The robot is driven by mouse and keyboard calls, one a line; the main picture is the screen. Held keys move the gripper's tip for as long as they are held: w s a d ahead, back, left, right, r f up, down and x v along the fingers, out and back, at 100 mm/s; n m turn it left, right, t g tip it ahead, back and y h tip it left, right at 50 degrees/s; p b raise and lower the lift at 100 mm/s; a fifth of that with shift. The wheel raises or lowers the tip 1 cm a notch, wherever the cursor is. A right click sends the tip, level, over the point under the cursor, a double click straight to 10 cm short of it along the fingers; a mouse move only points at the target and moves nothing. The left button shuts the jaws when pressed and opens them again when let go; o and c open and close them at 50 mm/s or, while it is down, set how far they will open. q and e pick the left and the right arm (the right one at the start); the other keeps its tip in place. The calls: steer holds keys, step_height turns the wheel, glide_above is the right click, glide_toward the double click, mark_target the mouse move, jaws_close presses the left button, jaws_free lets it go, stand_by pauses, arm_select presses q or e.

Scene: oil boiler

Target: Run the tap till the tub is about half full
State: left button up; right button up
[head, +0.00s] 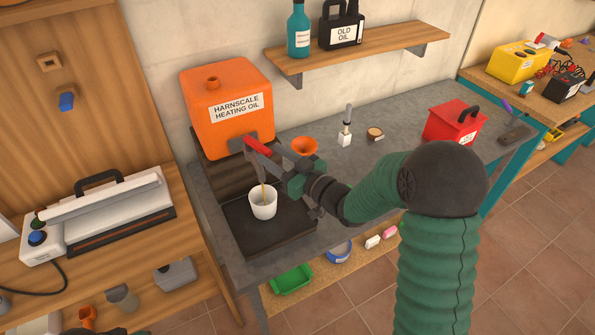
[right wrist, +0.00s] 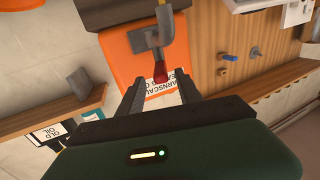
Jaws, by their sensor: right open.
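The orange tank (head: 228,95), labelled Harnscale Heating Oil, stands on a dark block on the grey bench. Its tap has a red lever (head: 257,146), which also shows in the right wrist view (right wrist: 160,72). A thin amber stream (head: 264,190) runs from the spout into the white tub (head: 263,204). The tub stands upright on a dark tray (head: 240,238); its oil level is hard to make out. My right gripper (head: 254,150) is open at the lever, its fingers on either side in the wrist view (right wrist: 160,92). Only a sliver at the bottom left edge may be my left gripper.
An orange funnel (head: 305,145), a small white bottle with a brush (head: 345,135) and a red box (head: 453,122) stand along the bench. A wall shelf (head: 360,50) holds a teal bottle and an old oil can. A sealer machine (head: 105,212) is at left.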

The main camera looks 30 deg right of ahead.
steer(key=v, duration=1.1)
steer(key=shift+s, duration=0.2)
stand_by(6.7)
